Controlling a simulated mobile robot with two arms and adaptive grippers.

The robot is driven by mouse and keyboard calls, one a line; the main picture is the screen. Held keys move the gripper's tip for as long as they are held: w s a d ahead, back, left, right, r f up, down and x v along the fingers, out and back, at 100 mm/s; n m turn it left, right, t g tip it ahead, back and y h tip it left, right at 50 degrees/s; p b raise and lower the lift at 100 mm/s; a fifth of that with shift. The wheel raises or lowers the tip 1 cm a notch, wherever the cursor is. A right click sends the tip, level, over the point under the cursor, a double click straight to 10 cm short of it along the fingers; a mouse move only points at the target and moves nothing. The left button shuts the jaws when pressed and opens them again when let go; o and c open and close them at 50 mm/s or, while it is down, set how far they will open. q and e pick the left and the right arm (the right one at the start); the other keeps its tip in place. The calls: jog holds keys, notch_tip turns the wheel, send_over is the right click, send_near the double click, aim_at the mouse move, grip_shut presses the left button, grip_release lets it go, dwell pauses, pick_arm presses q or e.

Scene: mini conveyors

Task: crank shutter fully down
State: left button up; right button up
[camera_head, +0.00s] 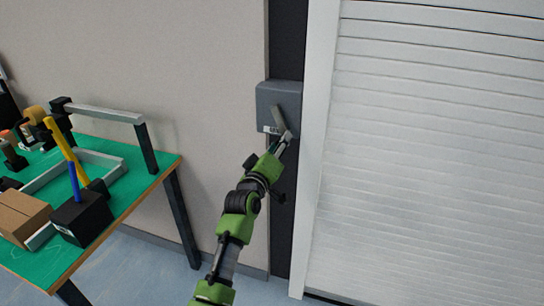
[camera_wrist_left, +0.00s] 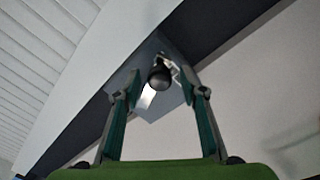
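The grey crank box (camera_head: 278,98) is mounted on the dark post left of the shutter. A short grey crank arm (camera_head: 277,115) shows on its front. The white slatted shutter (camera_head: 430,150) fills the opening down to the lower picture edge; its left bottom corner appears close to the floor. My left gripper (camera_head: 286,138) is at the lower front of the box. In the left wrist view its fingers (camera_wrist_left: 161,93) are spread apart, with the dark round crank knob (camera_wrist_left: 160,77) between and slightly beyond the tips, with visible gaps on both sides. My right gripper is not in view.
A green-topped workbench (camera_head: 140,178) stands at the left with a black box (camera_head: 82,218), a cardboard box (camera_head: 22,216) and tools on it. The white door frame (camera_head: 316,150) stands right beside the crank box. The wall between bench and post is clear.

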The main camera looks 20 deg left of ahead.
pick_arm(q)
jog(key=s, duration=1.1)
jog(key=shift+a, duration=0.35)
jog(key=shift+w+f, duration=0.1)
jog(key=shift+f, duration=0.05)
dwell(0.5)
